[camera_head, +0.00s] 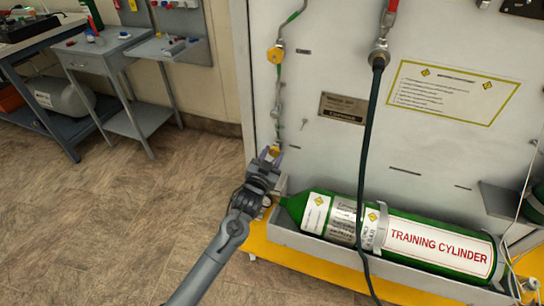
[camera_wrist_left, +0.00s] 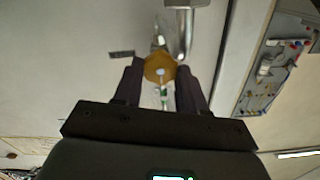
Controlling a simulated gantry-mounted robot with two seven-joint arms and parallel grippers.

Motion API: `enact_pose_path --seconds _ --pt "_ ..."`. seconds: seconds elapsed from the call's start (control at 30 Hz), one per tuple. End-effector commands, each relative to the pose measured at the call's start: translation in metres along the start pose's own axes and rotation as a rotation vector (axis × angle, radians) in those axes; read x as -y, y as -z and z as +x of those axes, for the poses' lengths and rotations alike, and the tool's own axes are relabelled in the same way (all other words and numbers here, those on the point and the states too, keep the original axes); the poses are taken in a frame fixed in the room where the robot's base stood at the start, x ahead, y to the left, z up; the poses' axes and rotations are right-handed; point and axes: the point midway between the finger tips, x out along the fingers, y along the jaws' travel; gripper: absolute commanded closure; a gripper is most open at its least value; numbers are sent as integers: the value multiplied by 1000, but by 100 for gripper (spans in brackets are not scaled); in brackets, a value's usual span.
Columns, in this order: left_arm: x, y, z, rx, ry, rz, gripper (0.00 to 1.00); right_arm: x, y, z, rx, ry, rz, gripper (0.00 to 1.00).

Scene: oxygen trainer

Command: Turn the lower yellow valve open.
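The lower yellow valve (camera_head: 274,150) is a small round knob on the left side of the white panel. My left gripper (camera_head: 269,154) is at this valve, its dark purple fingers on either side of it. In the left wrist view the valve (camera_wrist_left: 159,68) fills the gap between the left gripper's fingertips (camera_wrist_left: 159,72), which appear to touch it on both sides. The upper yellow valve (camera_head: 275,55) sits higher on the same pipe line, clear of the gripper. My right gripper is not in view.
A green training cylinder (camera_head: 440,244) lies in a tray below and right of the valve. A dark hose (camera_head: 367,150) hangs down the panel. A yellow base edge (camera_head: 262,248) runs below. Small grey tables (camera_head: 100,50) stand at the left, with open floor between.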

Motion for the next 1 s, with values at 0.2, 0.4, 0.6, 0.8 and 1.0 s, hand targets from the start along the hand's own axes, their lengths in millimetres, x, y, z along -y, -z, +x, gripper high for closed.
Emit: enact_pose_path --seconds 0.2,0.4,0.6,0.8,1.0 --pt "0 0 0 0 -1 -5 89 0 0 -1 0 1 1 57" --pt "0 2 0 1 -1 -56 89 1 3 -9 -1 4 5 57" --pt "1 3 0 3 0 -176 89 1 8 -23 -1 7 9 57" --pt "1 3 0 2 0 -330 89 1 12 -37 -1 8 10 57" --pt "1 1 0 2 1 -467 89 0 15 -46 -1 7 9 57"
